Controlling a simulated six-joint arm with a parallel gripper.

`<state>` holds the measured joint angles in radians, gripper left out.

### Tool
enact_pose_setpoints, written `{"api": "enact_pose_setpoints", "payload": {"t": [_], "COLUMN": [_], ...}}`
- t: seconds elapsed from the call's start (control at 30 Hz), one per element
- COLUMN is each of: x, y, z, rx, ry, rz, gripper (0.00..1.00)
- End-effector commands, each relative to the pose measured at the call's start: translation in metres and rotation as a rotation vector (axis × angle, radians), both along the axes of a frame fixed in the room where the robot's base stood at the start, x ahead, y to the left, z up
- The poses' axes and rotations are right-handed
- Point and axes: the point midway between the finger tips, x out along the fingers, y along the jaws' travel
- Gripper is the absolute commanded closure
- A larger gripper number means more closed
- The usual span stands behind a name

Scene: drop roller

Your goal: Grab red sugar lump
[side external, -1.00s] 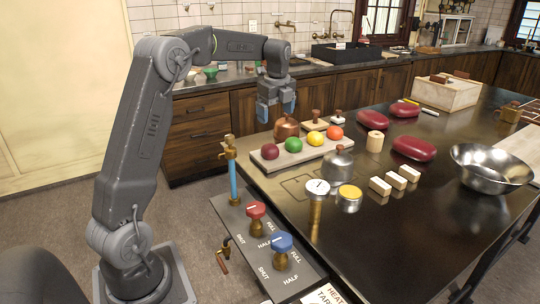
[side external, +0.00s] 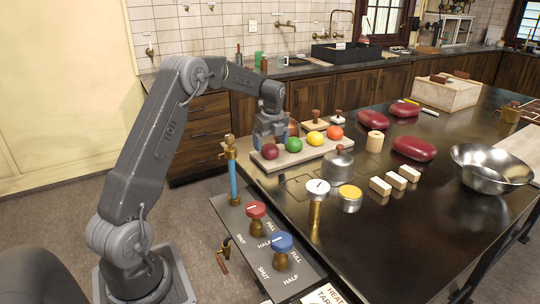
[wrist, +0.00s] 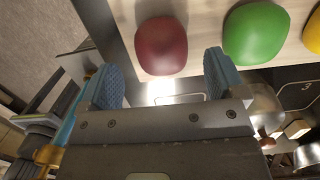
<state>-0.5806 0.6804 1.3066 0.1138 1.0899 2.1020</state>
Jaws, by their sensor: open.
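A dark red lump (side external: 271,152) sits at the near left end of a pale board (side external: 305,150) on the dark table. In the wrist view the dark red lump (wrist: 161,46) lies just past my fingertips, in line with the gap between them. My gripper (side external: 270,142) points down, open and empty, over the left end of the board. Its two blue fingers (wrist: 160,76) are apart in the wrist view. A green lump (side external: 293,145), a yellow lump (side external: 315,138) and an orange-red lump (side external: 335,132) follow in a row to the right.
A blue-and-brass post (side external: 232,172) rises left of the table edge.

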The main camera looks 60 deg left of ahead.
Motion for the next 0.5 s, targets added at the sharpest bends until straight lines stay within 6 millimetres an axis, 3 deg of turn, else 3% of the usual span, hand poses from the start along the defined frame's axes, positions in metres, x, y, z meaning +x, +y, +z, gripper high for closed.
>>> {"api": "enact_pose_setpoints", "payload": {"t": [0.2, 0.5], "x": [0.002, 0.002], "y": [0.005, 0.006], "z": [-0.031, -0.037], "rx": [-0.001, 0.0], "ry": [0.002, 0.0], "rz": [0.0, 0.0], "gripper": [0.11, 0.11]}}
